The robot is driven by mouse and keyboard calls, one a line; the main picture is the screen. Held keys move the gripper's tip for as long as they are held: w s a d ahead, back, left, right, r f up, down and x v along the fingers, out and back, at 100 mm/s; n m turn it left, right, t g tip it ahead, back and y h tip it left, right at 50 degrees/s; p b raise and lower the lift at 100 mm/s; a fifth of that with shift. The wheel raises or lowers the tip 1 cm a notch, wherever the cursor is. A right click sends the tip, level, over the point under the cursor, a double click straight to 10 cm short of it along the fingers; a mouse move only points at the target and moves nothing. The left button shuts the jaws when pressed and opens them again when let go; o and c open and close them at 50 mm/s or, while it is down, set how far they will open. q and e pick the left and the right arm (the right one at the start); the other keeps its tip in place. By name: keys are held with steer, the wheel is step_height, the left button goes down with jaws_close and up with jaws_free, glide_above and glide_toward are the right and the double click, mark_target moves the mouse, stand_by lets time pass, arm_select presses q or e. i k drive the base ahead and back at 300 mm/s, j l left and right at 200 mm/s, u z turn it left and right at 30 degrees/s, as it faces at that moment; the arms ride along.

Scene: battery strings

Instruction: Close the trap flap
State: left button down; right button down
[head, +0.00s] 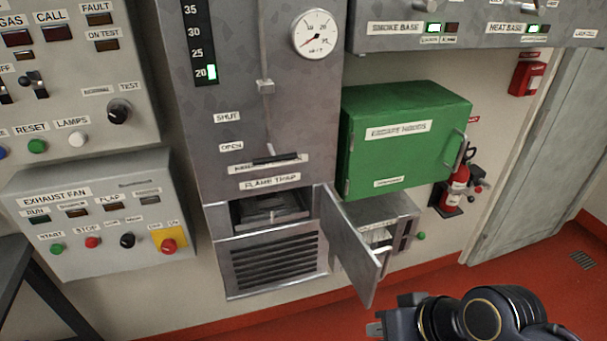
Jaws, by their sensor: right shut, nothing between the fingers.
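The trap flap (347,247) is a grey metal panel below the FLAME TRAP label (270,181). It stands open, swung out to the right from the right side of the trap opening (268,209). A dark grey block shows inside the opening. My right gripper (376,329) is at the bottom of the head view, below and to the right of the flap's free lower corner. It is shut and empty, and appears apart from the flap. My left gripper is not in view.
A louvred grille (274,268) sits below the opening. A green ESCAPE HOODS box (402,140) juts out at upper right, with a small grey box (385,217) beneath, partly behind the flap. A fire extinguisher (458,187) hangs further right. Red floor is clear at right.

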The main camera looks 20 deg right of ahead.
mark_target(360, 264)
steer(key=l+u, duration=0.15)
steer(key=l, duration=0.35)
steer(key=l+u, duration=0.1)
steer(key=l, duration=0.35)
steer(key=k+l+u, duration=0.15)
steer(key=l, duration=0.35)
steer(key=l+u, duration=0.15)
steer(key=l, duration=0.3)
steer(key=k+l+u, duration=0.1)
steer(key=k, duration=0.15)
